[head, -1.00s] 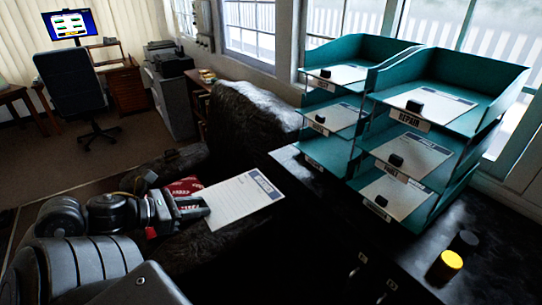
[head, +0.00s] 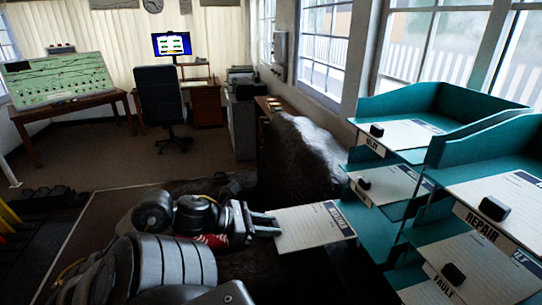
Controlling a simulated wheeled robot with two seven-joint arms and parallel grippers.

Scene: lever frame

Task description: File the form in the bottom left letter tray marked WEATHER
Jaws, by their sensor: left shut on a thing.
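My left gripper (head: 262,225) is shut on the near left edge of the form (head: 305,232), a white sheet with a dark header strip. The form is held roughly flat, with its header end close to the front of the left stack of teal letter trays. The bottom left tray (head: 376,234) shows only in part, low behind the form's far end; its label cannot be read. Above it are a middle left tray (head: 400,186) and a top left tray (head: 450,113), each with a sheet and a black block. My right gripper is not in view.
A dark rough-surfaced bulk (head: 305,150) stands behind the form. A desk chair (head: 160,98) and a sloped panel (head: 58,92) are far off at the left.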

